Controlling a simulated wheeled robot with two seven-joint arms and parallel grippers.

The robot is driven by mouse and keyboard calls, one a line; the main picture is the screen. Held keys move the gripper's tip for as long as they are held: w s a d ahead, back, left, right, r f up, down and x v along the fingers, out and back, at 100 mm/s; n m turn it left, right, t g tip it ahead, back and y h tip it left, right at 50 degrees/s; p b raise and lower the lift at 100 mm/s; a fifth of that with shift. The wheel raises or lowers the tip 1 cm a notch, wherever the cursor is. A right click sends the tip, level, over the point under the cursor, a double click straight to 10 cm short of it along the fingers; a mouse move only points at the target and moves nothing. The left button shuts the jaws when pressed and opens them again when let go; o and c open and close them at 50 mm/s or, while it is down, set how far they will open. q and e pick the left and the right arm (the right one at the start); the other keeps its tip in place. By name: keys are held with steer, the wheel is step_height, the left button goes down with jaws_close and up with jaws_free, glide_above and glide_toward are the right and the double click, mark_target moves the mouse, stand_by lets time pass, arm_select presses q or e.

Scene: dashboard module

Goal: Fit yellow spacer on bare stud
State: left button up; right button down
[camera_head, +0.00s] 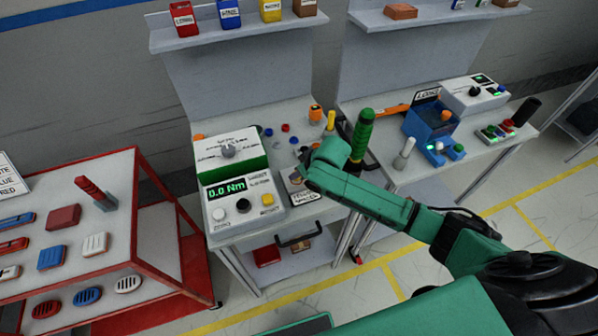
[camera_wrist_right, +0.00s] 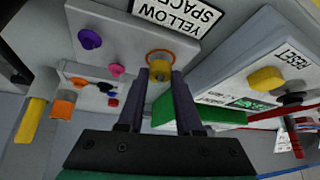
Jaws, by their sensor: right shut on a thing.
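My right gripper (camera_head: 300,172) reaches over the middle bench beside a small grey block labelled YELLOW SPACER (camera_head: 303,196). In the right wrist view the label (camera_wrist_right: 176,14) is at the top of the grey block (camera_wrist_right: 125,40). My right gripper's fingers (camera_wrist_right: 161,78) are shut on a yellow ring-shaped spacer (camera_wrist_right: 160,57), seen nearly end-on with a grey centre. It is close to the block face; I cannot tell whether it touches it or surrounds a stud. A purple knob (camera_wrist_right: 90,39) and a pink knob (camera_wrist_right: 117,70) are on the block. My left gripper is not in view.
A torque tester (camera_head: 240,205) reading 0.0 Nm stands left of my gripper. An orange cylinder (camera_head: 315,113), a yellow post (camera_head: 331,121) and a green-handled tool (camera_head: 361,133) stand behind it. A red cart (camera_head: 75,240) is at the left.

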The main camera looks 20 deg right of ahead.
steer(key=shift+f, duration=0.5)
steer(key=c, duration=0.5)
jaws_free()
steer(key=b+v, duration=0.1)
steer(key=v, duration=1.3)
steer(key=shift+s+r+b, duration=0.2)
steer(key=shift+b, duration=0.1)
